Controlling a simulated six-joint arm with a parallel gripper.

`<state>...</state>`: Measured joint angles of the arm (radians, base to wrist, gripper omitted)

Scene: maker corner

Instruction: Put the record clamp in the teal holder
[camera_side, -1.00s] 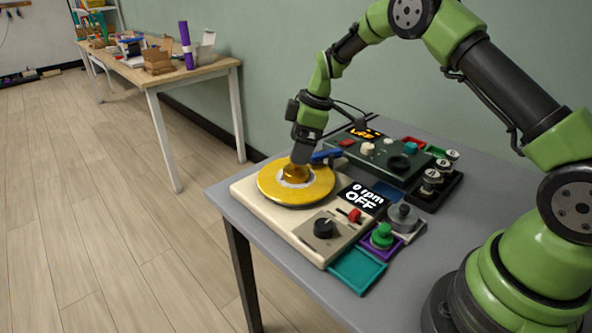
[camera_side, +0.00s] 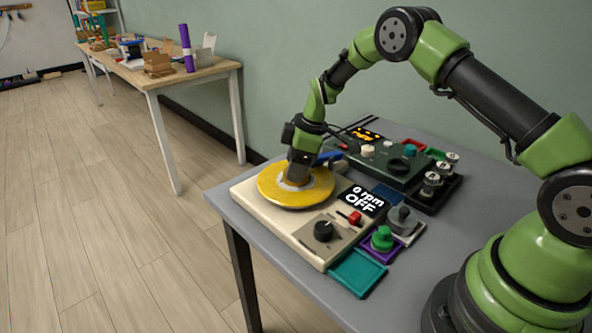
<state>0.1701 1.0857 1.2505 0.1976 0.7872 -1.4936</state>
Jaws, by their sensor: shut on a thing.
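My gripper (camera_side: 294,181) is lowered at the centre of the yellow record (camera_side: 318,195) on the cream turntable (camera_side: 275,220). It is shut on the record clamp, which the fingers hide in this view; whether it still touches the record cannot be told. The teal holder (camera_side: 357,272) is a shallow square tray at the front corner of the turntable, on the grey table. It is empty.
The turntable display (camera_side: 362,200) reads 0 rpm OFF. A purple tray with a green knob-like piece (camera_side: 382,238) and a grey piece (camera_side: 403,217) stand beside the teal holder. A dark green control box (camera_side: 390,163) and silver cylinders (camera_side: 432,184) are behind.

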